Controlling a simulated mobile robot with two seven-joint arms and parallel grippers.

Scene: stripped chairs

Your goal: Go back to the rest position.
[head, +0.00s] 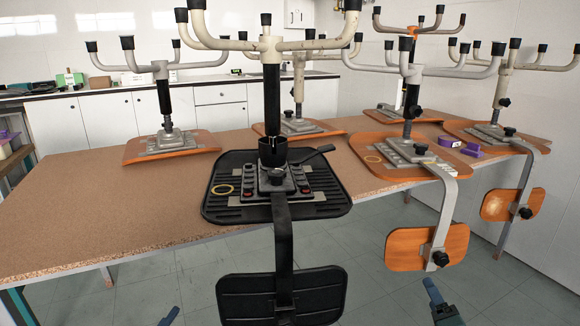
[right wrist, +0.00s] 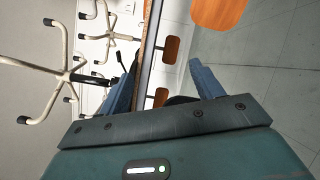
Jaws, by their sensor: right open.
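My right gripper (head: 432,288) shows at the bottom of the head view, low in front of the table and over the floor. In the right wrist view its two blue fingers (right wrist: 160,82) stand well apart, open, with nothing held between them. Only a small blue tip of my left gripper (head: 169,316) shows at the bottom edge of the head view. Whether it is open or shut is hidden. The nearest upturned chair, with a black seat (head: 228,208), rests on the table between and beyond the two grippers.
A brown speckled table (head: 75,225) carries several upturned chairs. The black backrest (head: 280,296) and an orange backrest (head: 428,246) hang past its front edge near my grippers. A purple object (head: 473,151) lies on the table. The tiled floor (head: 375,290) in front shows free room.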

